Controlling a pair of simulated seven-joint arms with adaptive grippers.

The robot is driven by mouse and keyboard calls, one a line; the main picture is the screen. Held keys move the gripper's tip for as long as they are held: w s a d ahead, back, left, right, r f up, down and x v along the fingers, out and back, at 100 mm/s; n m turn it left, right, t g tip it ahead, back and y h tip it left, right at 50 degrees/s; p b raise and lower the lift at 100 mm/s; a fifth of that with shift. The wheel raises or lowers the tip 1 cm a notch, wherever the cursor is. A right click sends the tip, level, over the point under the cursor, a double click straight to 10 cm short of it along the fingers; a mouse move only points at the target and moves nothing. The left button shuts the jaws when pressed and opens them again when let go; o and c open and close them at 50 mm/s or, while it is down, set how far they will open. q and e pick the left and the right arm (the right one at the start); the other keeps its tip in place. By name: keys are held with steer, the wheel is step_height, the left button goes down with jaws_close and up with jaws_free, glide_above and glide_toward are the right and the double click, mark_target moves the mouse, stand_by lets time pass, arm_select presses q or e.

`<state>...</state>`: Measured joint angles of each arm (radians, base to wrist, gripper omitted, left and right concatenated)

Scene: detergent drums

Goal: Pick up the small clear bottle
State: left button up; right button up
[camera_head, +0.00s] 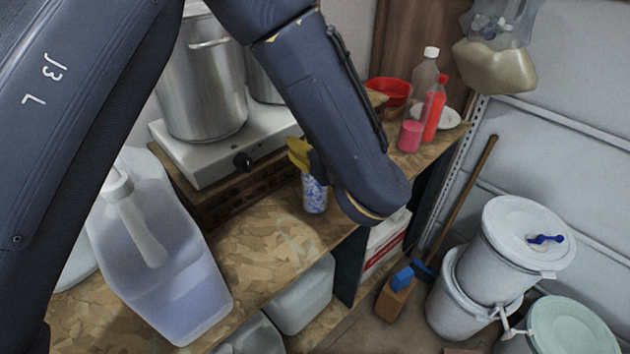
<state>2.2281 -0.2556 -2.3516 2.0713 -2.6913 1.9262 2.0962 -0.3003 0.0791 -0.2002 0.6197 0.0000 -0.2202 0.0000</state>
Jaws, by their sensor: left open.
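My left arm crosses the upper middle from the left. Its wrist is lower and to the left of the clear bottle, apart from it. My left gripper (307,157) is open and mostly hidden by the wrist; the yellow and dark parts there may partly belong to the blue-and-white container (315,194) below. My right gripper is out of view.
A pink cup (410,136), red bowl (388,92) and white plate (449,119) crowd the clear bottle. A steel pot (202,85) stands on a burner (213,158). A large jug (163,270) is near left. White drums (522,238) stand on the floor, right.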

arm_select(q)
steer(key=shift+w+f, duration=0.1)
steer(key=shift+w, duration=0.1)
jaws_close()
stand_by(0.5)
